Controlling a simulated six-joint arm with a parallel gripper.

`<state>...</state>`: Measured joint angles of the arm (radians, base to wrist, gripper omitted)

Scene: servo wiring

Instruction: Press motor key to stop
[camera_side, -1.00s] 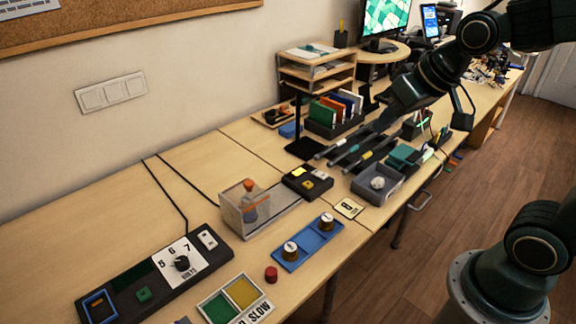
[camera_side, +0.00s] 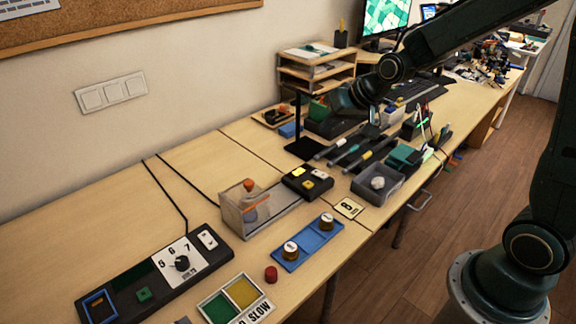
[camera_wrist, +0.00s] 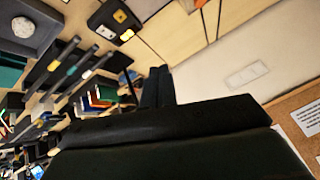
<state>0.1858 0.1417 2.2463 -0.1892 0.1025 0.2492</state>
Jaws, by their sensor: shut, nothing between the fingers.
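A small black key box (camera_side: 307,183) with a bright yellow key and other small keys lies mid-table in the side view. In the wrist view the key box (camera_wrist: 115,20) is at the top, tilted, with an orange key and a glowing pale-yellow key; which is the motor key I cannot tell. My gripper (camera_side: 336,101) is above and behind it, in front of the shelf and binders, touching no key. In the wrist view my gripper (camera_wrist: 158,72) shows as dark fingers close together, shut and empty.
Dark pen-like tools (camera_side: 350,150) and a grey bin (camera_side: 377,183) lie to the right. A clear-sided box (camera_side: 258,208) stands left of the key box. A wooden shelf (camera_side: 316,70) is behind.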

